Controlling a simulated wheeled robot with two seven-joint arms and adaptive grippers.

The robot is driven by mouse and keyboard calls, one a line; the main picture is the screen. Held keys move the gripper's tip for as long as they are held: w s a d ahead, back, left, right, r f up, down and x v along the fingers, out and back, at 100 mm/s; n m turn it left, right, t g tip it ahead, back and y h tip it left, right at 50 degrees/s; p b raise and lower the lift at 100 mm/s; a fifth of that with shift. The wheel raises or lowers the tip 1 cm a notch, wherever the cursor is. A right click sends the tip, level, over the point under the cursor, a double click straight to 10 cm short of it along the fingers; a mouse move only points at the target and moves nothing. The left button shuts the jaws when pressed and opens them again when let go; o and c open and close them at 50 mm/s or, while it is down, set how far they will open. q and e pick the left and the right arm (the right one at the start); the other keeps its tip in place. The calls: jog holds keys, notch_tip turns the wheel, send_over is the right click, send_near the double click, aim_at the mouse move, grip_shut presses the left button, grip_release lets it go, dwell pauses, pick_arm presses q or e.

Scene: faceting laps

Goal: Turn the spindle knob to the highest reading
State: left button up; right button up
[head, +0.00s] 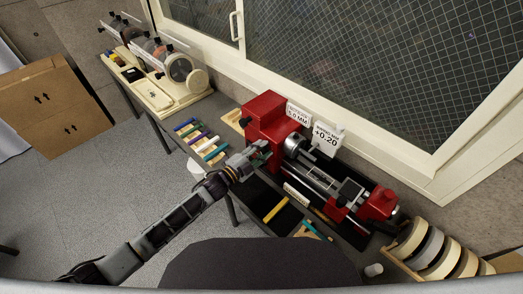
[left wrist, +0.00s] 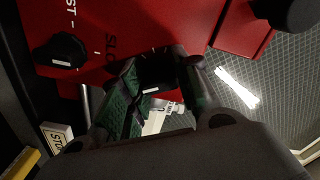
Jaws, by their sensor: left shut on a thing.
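The red lathe (head: 268,118) stands on the dark bench in the head view, its red front filling the top of the left wrist view. My left gripper (head: 260,154) is at the front of its headstock. In the left wrist view, my left gripper (left wrist: 160,92) is shut on a black knob (left wrist: 157,70), with one green-padded finger on each side. A short white mark shows on the knob's lower part; the fingers hide much of its surroundings. A second black knob (left wrist: 58,53) sits left of it, beside letters "ST" and "SLO". My right gripper is not in view.
Several coloured sticks (head: 200,138) lie on the bench left of the lathe. A yellow stick (head: 276,208) lies in front of it. Round laps (head: 432,248) stand in a rack at right.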

pick_arm(q)
jog(key=o, duration=1)
jog(key=shift+o, duration=0.2)
jog(key=v, duration=1.2)
dwell(0.6)
